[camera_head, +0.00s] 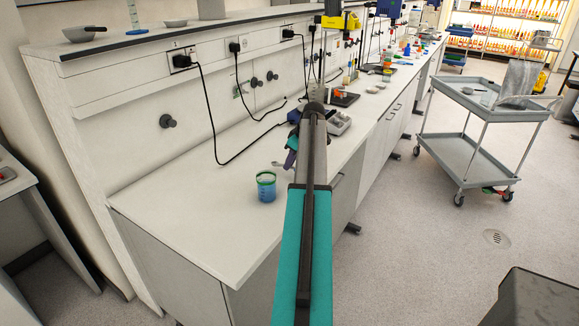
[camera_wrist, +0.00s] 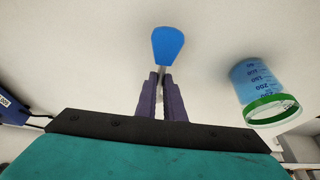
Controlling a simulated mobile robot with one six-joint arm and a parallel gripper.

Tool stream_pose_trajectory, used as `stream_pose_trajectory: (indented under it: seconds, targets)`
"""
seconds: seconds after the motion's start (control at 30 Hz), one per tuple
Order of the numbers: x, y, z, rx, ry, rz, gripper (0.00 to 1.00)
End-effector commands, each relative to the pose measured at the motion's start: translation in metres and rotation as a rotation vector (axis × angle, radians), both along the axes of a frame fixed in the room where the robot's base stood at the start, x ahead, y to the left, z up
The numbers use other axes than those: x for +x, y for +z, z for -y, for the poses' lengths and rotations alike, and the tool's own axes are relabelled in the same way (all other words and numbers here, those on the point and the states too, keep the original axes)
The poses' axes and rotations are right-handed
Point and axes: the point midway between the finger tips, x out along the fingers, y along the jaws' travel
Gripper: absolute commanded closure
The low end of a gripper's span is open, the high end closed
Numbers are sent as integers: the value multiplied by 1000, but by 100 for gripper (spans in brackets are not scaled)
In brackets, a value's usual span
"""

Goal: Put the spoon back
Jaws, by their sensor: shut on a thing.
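My gripper (camera_head: 290,158) is above the near part of the white bench, behind and a little right of the beaker in the head view. In the wrist view, its purple fingers (camera_wrist: 162,98) are shut on the spoon (camera_wrist: 168,45). The spoon's wide blue end sticks out beyond the fingertips, and the part between the fingers is mostly hidden. A clear beaker (camera_head: 266,186) with a green rim and blue contents stands upright on the bench. It also shows at the right of the wrist view (camera_wrist: 262,90), apart from the spoon.
The bench top (camera_head: 200,217) is clear around the beaker. A grey-white device (camera_head: 338,122) stands just beyond my gripper, with more lab items farther back. Black cables (camera_head: 213,125) hang along the wall. A grey two-shelf cart (camera_head: 475,150) stands across the aisle.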

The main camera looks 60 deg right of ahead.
Motion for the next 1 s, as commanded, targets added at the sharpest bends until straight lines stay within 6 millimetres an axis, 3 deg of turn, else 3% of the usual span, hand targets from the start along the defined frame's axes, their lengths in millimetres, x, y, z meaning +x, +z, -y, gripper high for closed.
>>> stream_pose_trajectory:
  seconds: [0.2,0.67,0.7,0.8,1.0]
  targets:
    - [-1,-17,0,0,0,0,100]
    - [-1,-22,0,-1,0,1,100]
    - [-1,-22,0,-1,0,1,86]
    - [-1,-22,0,-1,0,1,73]
    - [-1,-22,0,-1,-1,1,73]
